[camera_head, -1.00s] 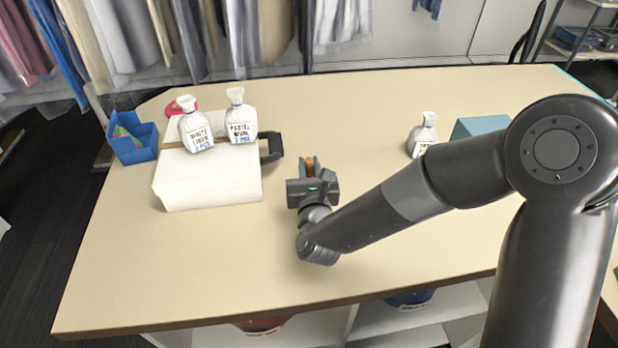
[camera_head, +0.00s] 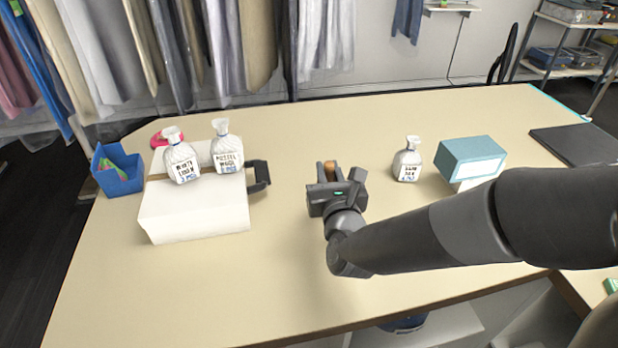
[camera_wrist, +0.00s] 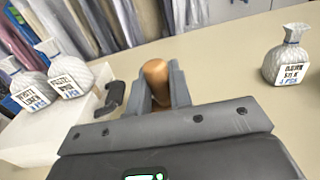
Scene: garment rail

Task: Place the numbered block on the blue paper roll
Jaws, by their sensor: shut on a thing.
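My gripper (camera_head: 330,180) is over the middle of the table, shut on a brown rounded piece (camera_head: 330,170). In the wrist view the brown piece (camera_wrist: 156,78) looks like a wooden cylinder with a rounded end, held between the fingers (camera_wrist: 160,88). I see no number on it, and its lower part is hidden by my gripper. I cannot make out a blue paper roll. A teal-blue box-shaped thing (camera_head: 472,152) with a white part under it stands right of my gripper, apart from it.
A labelled white bag (camera_head: 407,160) stands between my gripper and the teal box. Two more bags (camera_head: 181,158) (camera_head: 227,148) stand on a white box (camera_head: 195,210) at left, beside a blue bin (camera_head: 118,170). A dark flat slab (camera_head: 580,143) lies far right. The table's middle is clear.

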